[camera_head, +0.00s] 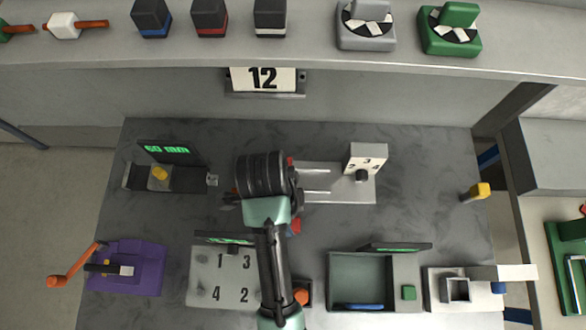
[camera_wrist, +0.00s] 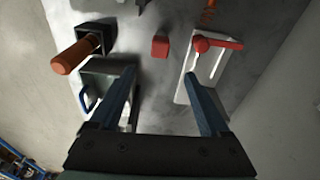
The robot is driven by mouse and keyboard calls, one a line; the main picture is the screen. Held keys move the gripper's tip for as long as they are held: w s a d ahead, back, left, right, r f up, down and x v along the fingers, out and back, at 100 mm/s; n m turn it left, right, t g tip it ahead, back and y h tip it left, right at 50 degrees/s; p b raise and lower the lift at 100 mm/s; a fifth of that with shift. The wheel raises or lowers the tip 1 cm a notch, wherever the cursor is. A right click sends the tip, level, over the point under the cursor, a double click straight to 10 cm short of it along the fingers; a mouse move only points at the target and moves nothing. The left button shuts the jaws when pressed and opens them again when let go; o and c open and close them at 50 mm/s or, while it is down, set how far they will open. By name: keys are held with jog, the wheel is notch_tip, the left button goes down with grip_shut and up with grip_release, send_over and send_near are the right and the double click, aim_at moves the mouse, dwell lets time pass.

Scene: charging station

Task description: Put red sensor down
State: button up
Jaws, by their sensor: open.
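A small red block (camera_wrist: 160,46), which looks like the red sensor, rests on the grey table between two fixtures. In the head view the red block (camera_head: 293,226) shows just right of my forearm, partly hidden by it. My gripper (camera_wrist: 160,75) is open and empty. In the wrist view its two fingers stand to either side below the block, with a visible gap to it. In the head view my arm hides the fingertips.
A pale fixture with a red lever (camera_wrist: 215,43) lies right of the block in the wrist view. A black socket with an orange handle (camera_wrist: 68,58) and an open bin (camera_wrist: 100,78) lie left. The head view shows a purple crank device (camera_head: 140,267) and a numbered plate (camera_head: 205,290).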

jog(key=f, duration=0.4)
jog(key=f+p, duration=0.1)
jog(key=f, duration=0.3)
jog(key=d+f+p, duration=0.1)
jog(key=f, duration=0.4)
jog(key=shift+r, duration=0.1)
grip_shut()
